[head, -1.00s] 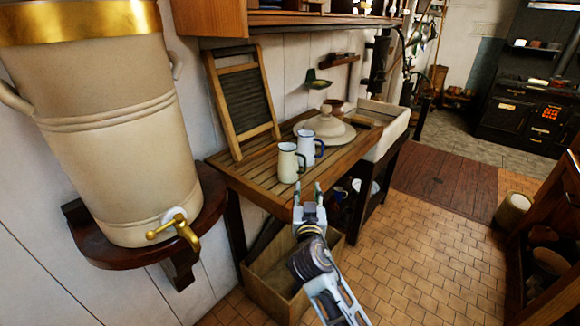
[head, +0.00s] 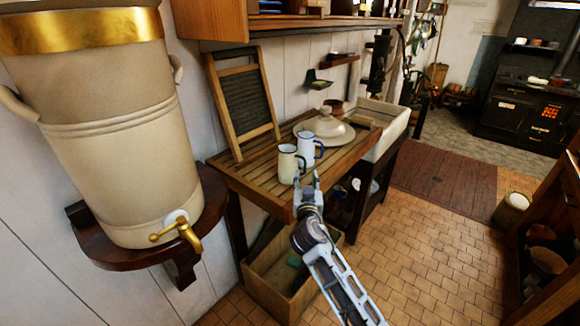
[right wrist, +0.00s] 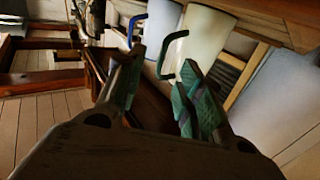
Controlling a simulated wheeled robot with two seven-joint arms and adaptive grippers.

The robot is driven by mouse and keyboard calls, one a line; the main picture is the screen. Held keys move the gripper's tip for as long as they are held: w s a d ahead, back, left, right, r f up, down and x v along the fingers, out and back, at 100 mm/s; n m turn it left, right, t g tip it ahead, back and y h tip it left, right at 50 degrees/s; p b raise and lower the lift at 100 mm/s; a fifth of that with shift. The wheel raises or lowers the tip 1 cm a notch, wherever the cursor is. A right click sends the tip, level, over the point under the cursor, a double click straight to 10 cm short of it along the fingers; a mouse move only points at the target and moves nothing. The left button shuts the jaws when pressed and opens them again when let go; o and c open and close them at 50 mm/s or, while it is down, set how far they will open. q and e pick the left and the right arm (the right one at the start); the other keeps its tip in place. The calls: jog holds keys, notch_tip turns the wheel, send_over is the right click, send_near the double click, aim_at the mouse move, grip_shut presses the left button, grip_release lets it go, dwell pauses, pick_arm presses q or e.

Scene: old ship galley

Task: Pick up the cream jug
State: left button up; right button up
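The cream jug (head: 287,166) stands upright on the slatted wooden draining board, its dark handle facing right. A white jug with a blue handle (head: 306,150) stands close behind it. My right gripper (head: 307,184) is open and empty, just in front of and slightly right of the cream jug. In the right wrist view, the cream jug (right wrist: 205,42) shows beyond the fingertips (right wrist: 157,70), with its dark handle close to the right-hand finger; I cannot tell whether they touch. The white jug (right wrist: 160,28) is beside it there. My left gripper is not in view.
The draining board (head: 245,180) also holds a pale domed lid (head: 325,126) farther back, and a washboard (head: 243,100) leans on the wall. A wooden crate (head: 262,296) stands below. A large stoneware urn (head: 115,130) with a brass tap is at left.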

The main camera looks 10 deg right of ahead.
aim_at(305, 169)
jog(key=shift+w+d, duration=0.15)
jog(key=shift+w, duration=0.4)
jog(key=shift+w, duration=0.1)
jog(key=shift+p+x, duration=0.75)
jog(key=shift+x, duration=0.6)
jog(key=shift+w+f+p, duration=0.15)
jog(key=shift+w+p, duration=0.15)
jog(key=shift+w, duration=0.85)
grip_shut()
